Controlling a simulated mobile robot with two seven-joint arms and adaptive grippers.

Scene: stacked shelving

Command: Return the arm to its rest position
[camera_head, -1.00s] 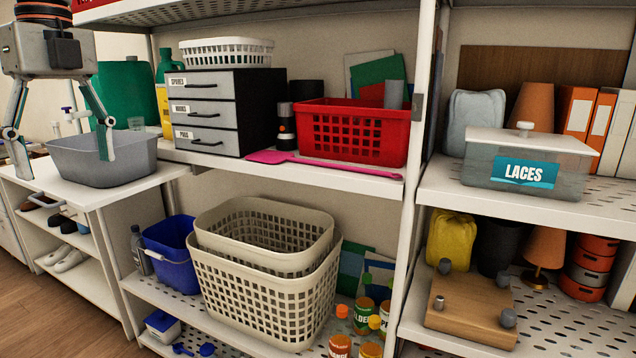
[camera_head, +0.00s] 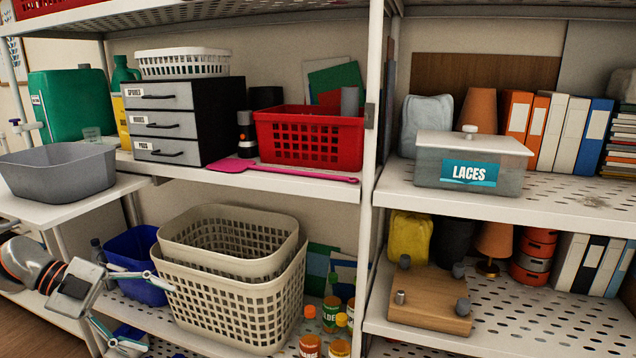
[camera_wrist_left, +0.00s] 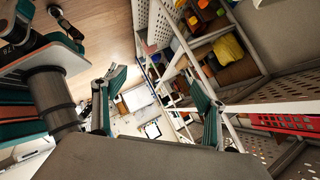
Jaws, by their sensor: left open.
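My left gripper (camera_head: 136,306) is in the lower left of the head view, with its arm coming in from the left. Its two fingers are spread wide and nothing is between them. In the head view it is in front of the lower shelf, overlapping the blue bucket (camera_head: 138,258) and just left of the beige baskets (camera_head: 232,300). I cannot tell whether it touches them. In the left wrist view the two fingers (camera_wrist_left: 160,100) stand apart, with floor and shelving beyond. My right gripper is not in view.
A grey tub (camera_head: 60,172) stands on the white side table at left. The shelf above holds a drawer unit (camera_head: 170,122), a red basket (camera_head: 310,140) and a pink paddle-like tool (camera_head: 300,173). A shelf post (camera_head: 371,130) stands right of them. A LACES box (camera_head: 470,165) is further right.

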